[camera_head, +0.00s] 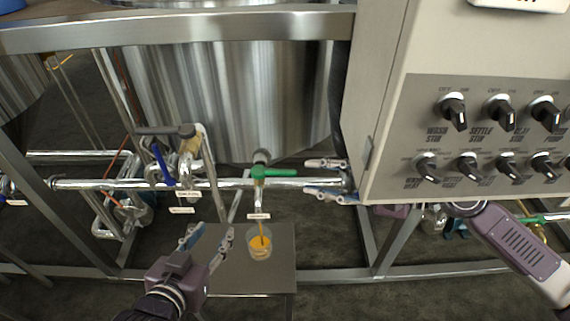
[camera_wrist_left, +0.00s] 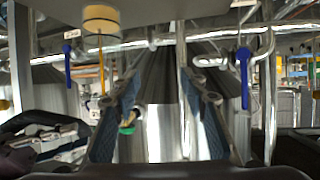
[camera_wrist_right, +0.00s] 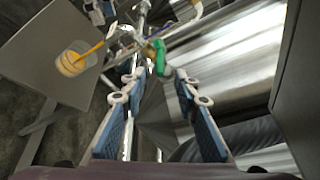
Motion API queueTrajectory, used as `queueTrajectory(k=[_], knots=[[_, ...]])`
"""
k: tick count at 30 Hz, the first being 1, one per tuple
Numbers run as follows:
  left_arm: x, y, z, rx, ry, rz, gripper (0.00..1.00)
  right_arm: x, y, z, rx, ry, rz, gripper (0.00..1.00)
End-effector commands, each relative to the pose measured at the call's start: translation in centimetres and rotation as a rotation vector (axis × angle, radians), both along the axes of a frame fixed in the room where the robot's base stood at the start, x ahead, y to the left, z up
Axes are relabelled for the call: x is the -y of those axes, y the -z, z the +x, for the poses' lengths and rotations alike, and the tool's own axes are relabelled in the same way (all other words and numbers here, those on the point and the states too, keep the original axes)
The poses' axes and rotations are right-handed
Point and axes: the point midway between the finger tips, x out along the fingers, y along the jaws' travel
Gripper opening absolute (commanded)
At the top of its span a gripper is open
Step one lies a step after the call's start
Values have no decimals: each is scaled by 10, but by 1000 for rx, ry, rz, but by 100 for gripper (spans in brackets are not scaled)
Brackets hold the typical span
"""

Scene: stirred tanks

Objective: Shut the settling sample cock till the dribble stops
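The sample cock with a green lever handle (camera_head: 273,172) sits on the horizontal pipe; the lever points right. An orange-yellow stream runs from its spout into a clear cup (camera_head: 260,250) partly filled with orange liquid. My right gripper (camera_head: 328,178) is open and empty, just right of the lever's tip. In the right wrist view, the green handle (camera_wrist_right: 160,57) shows beyond and between the open fingertips (camera_wrist_right: 158,90), apparently untouched. My left gripper (camera_head: 212,238) is open and empty, left of the cup. The left wrist view shows the cup (camera_wrist_left: 101,20) and green handle (camera_wrist_left: 127,129) upside down.
The cup stands on a small grey table (camera_head: 240,277). A blue-handled valve (camera_head: 162,163) is on the pipe to the left. A control box (camera_head: 470,110) with several knobs overhangs on the right and hides part of my right arm. A steel tank (camera_head: 230,95) stands behind.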

Motion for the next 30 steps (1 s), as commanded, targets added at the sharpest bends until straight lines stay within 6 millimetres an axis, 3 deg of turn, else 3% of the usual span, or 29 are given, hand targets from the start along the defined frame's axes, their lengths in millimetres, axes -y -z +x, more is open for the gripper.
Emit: queueTrajectory(k=[15,27,30], knots=[[5,-19,10,93,6,-22,40,-61,14,27,2,-1,2,29],[6,-24,12,113,7,-27,40,-69,17,31,1,0,0,29],[6,-24,12,113,7,-27,40,-69,17,31,1,0,0,18]])
